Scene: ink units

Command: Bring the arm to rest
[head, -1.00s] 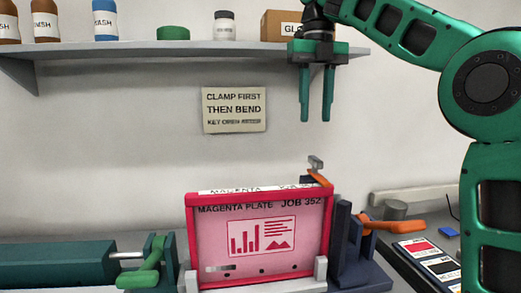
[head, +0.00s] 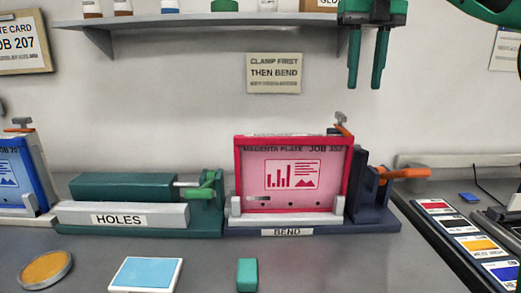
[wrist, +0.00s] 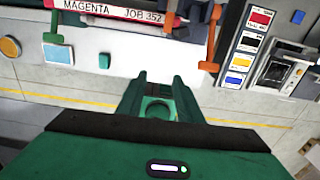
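My gripper (head: 367,70) hangs in the air at the upper right of the head view, fingers pointing down. The two green fingers stand apart with nothing between them. In the wrist view the fingers (wrist: 159,98) show above the floor beyond the bench edge, also empty. Well below and to the left of it in the head view, the magenta plate (head: 292,176) stands upright in a red frame at the station marked BEND. Its top edge, reading MAGENTA JOB 352, shows in the wrist view (wrist: 115,10).
A wall shelf (head: 210,18) with bottles is beside my gripper. The HOLES station (head: 125,214) and a blue plate (head: 15,178) stand left. An orange lever (head: 404,173) and colour cards (head: 460,232) are at right. A small green block (head: 247,273) lies in front.

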